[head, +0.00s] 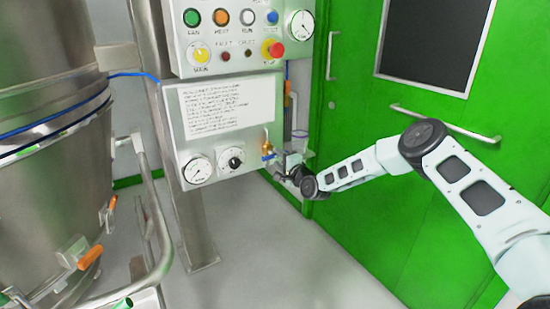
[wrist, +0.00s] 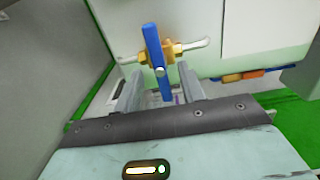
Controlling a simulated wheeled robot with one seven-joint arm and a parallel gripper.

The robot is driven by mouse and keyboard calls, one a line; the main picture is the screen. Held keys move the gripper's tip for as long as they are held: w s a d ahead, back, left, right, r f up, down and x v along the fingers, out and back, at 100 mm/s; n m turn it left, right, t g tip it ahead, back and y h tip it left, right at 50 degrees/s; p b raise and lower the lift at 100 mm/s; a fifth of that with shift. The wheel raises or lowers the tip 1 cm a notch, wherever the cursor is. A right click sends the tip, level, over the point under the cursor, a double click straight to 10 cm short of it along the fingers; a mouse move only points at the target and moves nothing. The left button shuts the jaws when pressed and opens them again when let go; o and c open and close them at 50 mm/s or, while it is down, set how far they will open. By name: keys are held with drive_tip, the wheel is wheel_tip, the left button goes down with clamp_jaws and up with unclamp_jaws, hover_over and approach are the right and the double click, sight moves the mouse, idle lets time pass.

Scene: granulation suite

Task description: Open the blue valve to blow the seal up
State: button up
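The blue valve has a blue lever (wrist: 155,50) on a brass body (wrist: 173,49), with a silver pipe stub on each side. In the wrist view the lever stands nearly upright, across the line of the pipe. In the head view the brass valve (head: 267,146) is small at the right edge of the lower panel, and its lever is partly hidden. My gripper (wrist: 160,72) is open, with one finger on each side of the lever's lower part. A gap shows on both sides, so neither finger visibly touches it. In the head view my gripper (head: 286,160) is close beside the valve.
The lower panel (head: 225,138) carries a text plate, a gauge (head: 198,171) and a black knob (head: 232,159). A button panel (head: 235,38) is above it. A green door (head: 400,220) stands close on the right. A steel vessel (head: 45,190) stands left; the floor between is clear.

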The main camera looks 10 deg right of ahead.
sight(276, 157)
drive_tip(key=shift+x, duration=1.65)
drive_tip(key=shift+c, duration=0.3)
clamp_jaws()
